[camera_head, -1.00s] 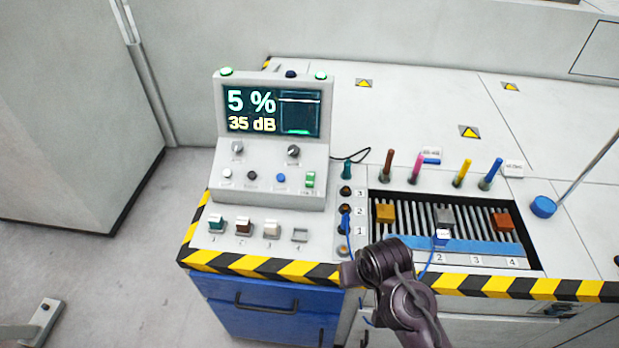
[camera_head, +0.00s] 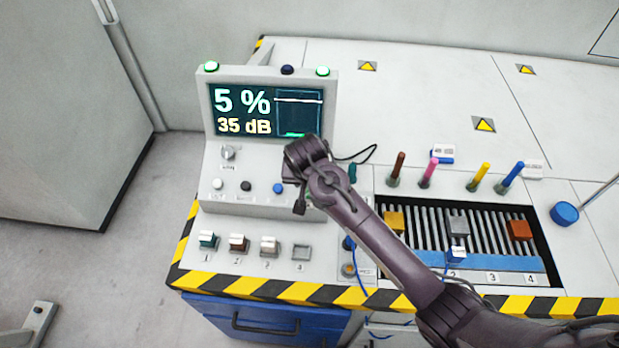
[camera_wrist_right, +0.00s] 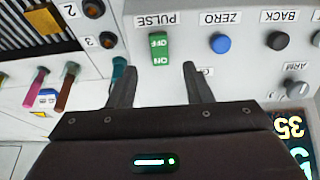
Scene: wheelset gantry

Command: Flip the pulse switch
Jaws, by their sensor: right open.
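The pulse switch (camera_wrist_right: 159,48) is a green rocker marked ON and OFF beneath the PULSE label, which appears upside down in the right wrist view. I cannot tell which side is pressed. In the head view my arm hides it. My right gripper (camera_wrist_right: 160,85) is open and empty, with its dark fingers apart and lined up on either side of the switch's column, short of it in the picture. In the head view the right gripper (camera_head: 299,203) is over the right side of the grey console (camera_head: 225,188). My left gripper is not in view.
A blue button (camera_wrist_right: 220,43) and a dark button (camera_wrist_right: 277,41) sit beside the switch. The console screen (camera_head: 265,110) reads 5 % and 35 dB. Coloured blocks (camera_head: 210,240) stand in front. A slatted tray (camera_head: 480,262) and upright coloured pegs (camera_head: 428,175) are to the right.

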